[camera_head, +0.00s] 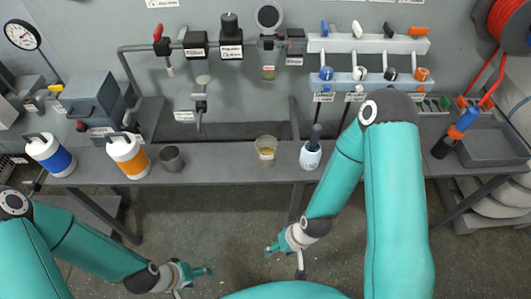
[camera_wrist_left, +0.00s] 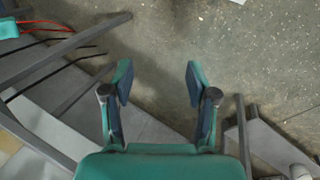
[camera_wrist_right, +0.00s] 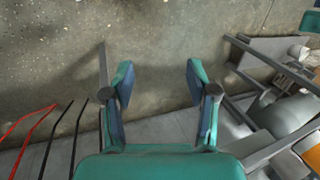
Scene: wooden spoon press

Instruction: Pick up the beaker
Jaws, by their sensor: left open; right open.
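A clear beaker (camera_head: 266,150) with a pale yellowish content and a white label stands upright on the grey bench (camera_head: 225,165), near its middle. My right gripper (camera_head: 285,262) is open and empty in front of the bench, below the beaker in the head view. My left gripper (camera_head: 194,283) is open and empty, lower and further left, also off the bench. In the left wrist view its two fingers (camera_wrist_left: 158,85) are apart over bare floor. In the right wrist view the fingers (camera_wrist_right: 158,85) are also apart with only floor between them. Neither wrist view shows the beaker.
A dark grey cup (camera_head: 171,159), an orange-banded container (camera_head: 128,157) and a blue-banded one (camera_head: 50,155) stand left of the beaker. A white and blue bottle (camera_head: 310,155) stands close to its right. Pipes and valves (camera_head: 230,50) line the wall behind. A grey tray (camera_head: 492,145) is far right.

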